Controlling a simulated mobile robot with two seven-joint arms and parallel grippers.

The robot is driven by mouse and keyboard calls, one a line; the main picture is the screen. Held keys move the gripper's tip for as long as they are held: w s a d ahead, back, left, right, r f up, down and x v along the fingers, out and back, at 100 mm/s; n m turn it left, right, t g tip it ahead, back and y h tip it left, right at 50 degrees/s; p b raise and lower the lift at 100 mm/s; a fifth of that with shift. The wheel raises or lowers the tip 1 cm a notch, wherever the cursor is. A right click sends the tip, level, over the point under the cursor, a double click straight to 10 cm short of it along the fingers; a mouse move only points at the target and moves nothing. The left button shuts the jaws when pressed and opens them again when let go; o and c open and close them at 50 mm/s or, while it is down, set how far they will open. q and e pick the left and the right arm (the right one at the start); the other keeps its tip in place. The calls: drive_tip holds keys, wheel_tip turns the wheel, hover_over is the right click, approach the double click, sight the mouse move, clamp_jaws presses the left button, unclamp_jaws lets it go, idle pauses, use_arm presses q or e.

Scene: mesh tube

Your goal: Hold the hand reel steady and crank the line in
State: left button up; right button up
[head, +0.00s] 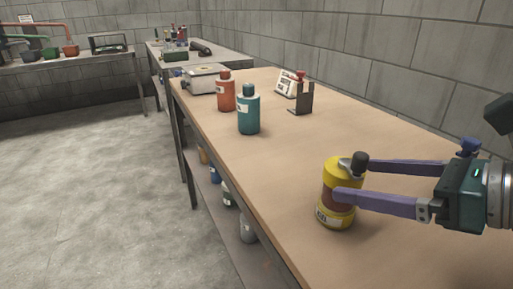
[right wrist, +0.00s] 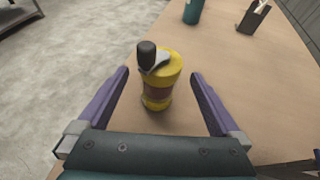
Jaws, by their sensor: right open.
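The hand reel (head: 336,205) is a yellow drum with a brown band of line around its middle. It stands upright on the wooden bench near the front edge. A grey crank arm with a black knob (head: 360,162) sits on its top. My right gripper (head: 341,180) comes in from the right with its purple fingers apart, one on each side of the reel. In the right wrist view the reel (right wrist: 157,92) stands between the open fingers, with clear space on both sides. My left gripper is not in view.
A teal bottle (head: 248,112) and an orange bottle (head: 225,94) stand farther along the bench (head: 290,150). Behind them are a white device (head: 202,79) and a dark bracket (head: 302,98). The bench's front edge is close to the reel. Bottles stand on the shelf below.

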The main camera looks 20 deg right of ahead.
sight(326, 174)
drive_tip(key=shift+b+x, duration=0.45)
drive_tip(key=shift+x, duration=3.2)
drive_tip(key=c, duration=1.5)
